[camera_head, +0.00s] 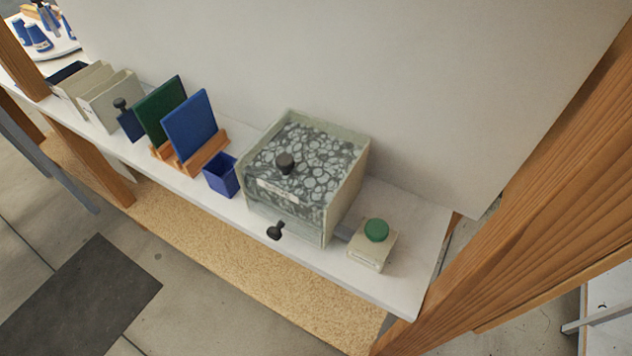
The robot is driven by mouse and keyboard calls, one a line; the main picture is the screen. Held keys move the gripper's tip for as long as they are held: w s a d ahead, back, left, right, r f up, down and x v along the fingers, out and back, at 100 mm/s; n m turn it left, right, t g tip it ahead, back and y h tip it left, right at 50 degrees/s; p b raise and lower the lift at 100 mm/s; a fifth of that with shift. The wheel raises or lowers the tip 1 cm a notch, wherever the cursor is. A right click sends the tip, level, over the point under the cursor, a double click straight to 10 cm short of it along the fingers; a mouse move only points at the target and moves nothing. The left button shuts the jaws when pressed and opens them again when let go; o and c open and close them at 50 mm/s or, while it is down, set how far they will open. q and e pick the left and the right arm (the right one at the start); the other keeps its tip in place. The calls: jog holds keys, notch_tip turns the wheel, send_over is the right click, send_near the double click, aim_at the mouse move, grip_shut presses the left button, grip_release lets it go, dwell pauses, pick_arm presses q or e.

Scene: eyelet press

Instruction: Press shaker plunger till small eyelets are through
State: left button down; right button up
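A pale box (342,208) stands on the white shelf, toward its right end. Its top shows a grey surface covered with many pale rings (318,160), with a dark knob (285,162) standing on it. A second dark knob (276,230) sticks out low at the box's front. To the right of the box sits a small cream block (369,251) with a round green button-like top (376,230); it looks raised. A grey piece lies between the block and the box. I cannot tell which part is the shaker plunger. Neither gripper is in view.
A small blue open bin (222,176) stands left of the box. Further left are a blue panel (190,127) and a green panel (160,108) in a wooden rack, then cream holders (112,101). A wooden post (520,210) rises at the right. The white shelf (395,292) has bare room at its front right.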

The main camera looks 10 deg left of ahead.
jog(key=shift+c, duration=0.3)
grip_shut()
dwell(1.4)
